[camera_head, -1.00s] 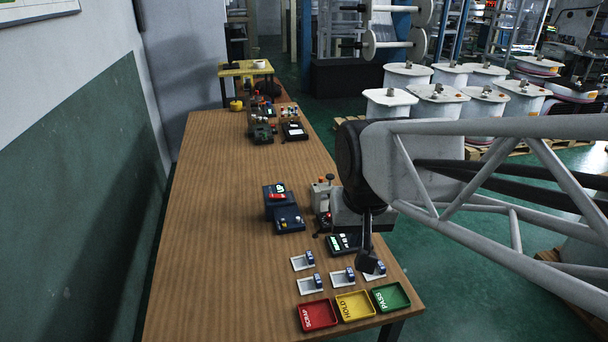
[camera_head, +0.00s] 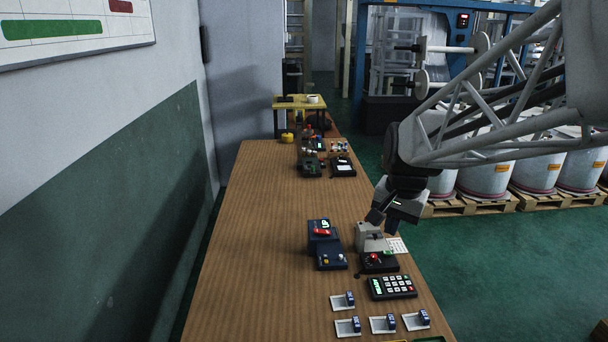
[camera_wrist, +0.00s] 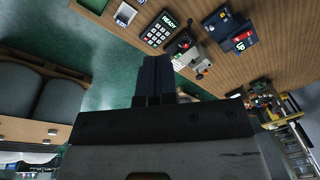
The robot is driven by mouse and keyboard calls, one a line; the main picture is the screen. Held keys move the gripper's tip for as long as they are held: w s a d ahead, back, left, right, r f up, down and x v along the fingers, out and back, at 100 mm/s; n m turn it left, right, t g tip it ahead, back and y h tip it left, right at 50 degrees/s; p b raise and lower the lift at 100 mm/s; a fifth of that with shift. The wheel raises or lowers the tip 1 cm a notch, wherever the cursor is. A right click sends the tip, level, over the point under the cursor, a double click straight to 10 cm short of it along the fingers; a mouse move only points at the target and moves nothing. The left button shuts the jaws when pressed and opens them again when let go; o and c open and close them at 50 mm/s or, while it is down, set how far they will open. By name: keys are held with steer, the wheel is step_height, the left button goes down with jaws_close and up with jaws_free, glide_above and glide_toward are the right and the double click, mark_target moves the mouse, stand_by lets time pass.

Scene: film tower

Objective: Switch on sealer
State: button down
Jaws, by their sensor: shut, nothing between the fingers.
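No label in view reads sealer. A small machine with a beige press head (camera_head: 368,235) and a black base with a red knob (camera_head: 374,258) stands near the table's right edge and may be it. It also shows in the wrist view (camera_wrist: 190,57). Beside it on the left is a dark blue unit (camera_head: 325,248) with a lit display and a red switch; it shows in the wrist view too (camera_wrist: 232,30). My gripper (camera_head: 384,220) is shut and empty, above and just behind the beige head in the head view. Its dark fingers (camera_wrist: 154,75) are together in the wrist view.
A keypad (camera_head: 391,286) with a lit display lies in front of the machine. Several white pads with small dark pieces (camera_head: 382,323) are nearer the camera. More small devices (camera_head: 342,166) stand farther back. The wooden table's left side (camera_head: 258,230) is clear.

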steer(key=w+d+f+m+g, duration=0.1)
steer(key=w+d+f+m, duration=0.2)
steer(key=w, duration=0.5)
steer(key=w+d+f+m, duration=0.2)
steer(key=w+d+f, duration=0.1)
steer(key=w, duration=0.5)
steer(key=m+y, duration=0.1)
steer(key=m, duration=0.5)
glide_above(384, 252)
steer(key=d, duration=0.3)
step_height(384, 252, down, 12)
steer(key=shift+a+g, duration=0.25)
steer(key=shift+g, duration=0.05)
steer(key=shift+f, duration=0.1)
steer(key=shift+f, duration=0.1)
steer(key=f, duration=0.4)
steer(key=a+f, duration=0.1)
steer(key=f, duration=0.4)
steer(key=a+f, duration=0.1)
steer(key=f, duration=0.3)
steer(key=shift+f, duration=0.35)
